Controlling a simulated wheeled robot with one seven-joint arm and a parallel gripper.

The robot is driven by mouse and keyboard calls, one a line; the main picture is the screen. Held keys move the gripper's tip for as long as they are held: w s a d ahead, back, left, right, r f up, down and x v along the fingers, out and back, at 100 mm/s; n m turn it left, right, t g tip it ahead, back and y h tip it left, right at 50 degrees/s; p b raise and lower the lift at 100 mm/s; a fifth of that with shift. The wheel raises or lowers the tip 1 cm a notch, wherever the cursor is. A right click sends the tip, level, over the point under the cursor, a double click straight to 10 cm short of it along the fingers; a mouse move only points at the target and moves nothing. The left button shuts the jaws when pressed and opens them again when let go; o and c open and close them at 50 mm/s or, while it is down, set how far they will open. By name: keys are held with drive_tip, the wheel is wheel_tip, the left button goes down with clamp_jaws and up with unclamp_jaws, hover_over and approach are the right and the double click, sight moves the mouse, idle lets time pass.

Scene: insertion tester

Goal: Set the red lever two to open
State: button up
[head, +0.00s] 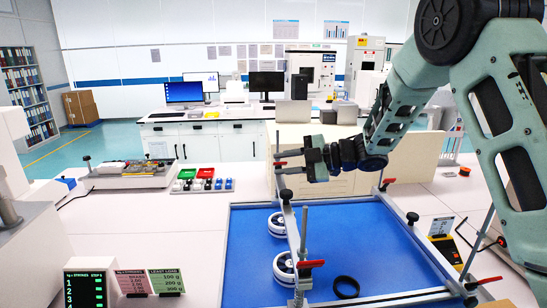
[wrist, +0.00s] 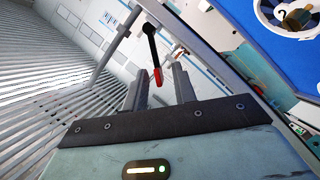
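Red levers sit on the clamp frame around the blue mat: one at the back left (head: 288,153), one at the back right (head: 388,182), one at the front middle (head: 310,264) and one at the front right (head: 487,279). No number shows on them, so I cannot tell which is lever two. My gripper (head: 291,161) is at the back left post, beside its lever. In the wrist view, a black lever with a red tip (wrist: 157,76) reaches down between the two spread fingers of my gripper (wrist: 160,84). Gaps show on both sides; contact is not clear.
The blue mat (head: 250,262) carries two white discs (head: 277,225) and a black ring (head: 346,286). Threaded posts and rails stand close around my gripper. A display (head: 85,290) and two cards stand at front left.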

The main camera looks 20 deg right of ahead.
sight(274, 163)
drive_tip(key=shift+p+x, duration=0.4)
drive_tip(key=shift+x, duration=1.15)
clamp_jaws()
drive_tip(key=shift+r+p, duration=0.35)
drive_tip(key=shift+p, duration=0.25)
drive_tip(key=m+g+p, duration=0.1)
drive_tip(key=p, duration=0.1)
drive_tip(key=w+m+g+p, duration=0.1)
drive_tip(key=m+p, duration=0.1)
drive_tip(key=p, duration=0.1)
drive_tip(key=shift+w+d+r, duration=0.15)
drive_tip(key=shift+r, duration=0.1)
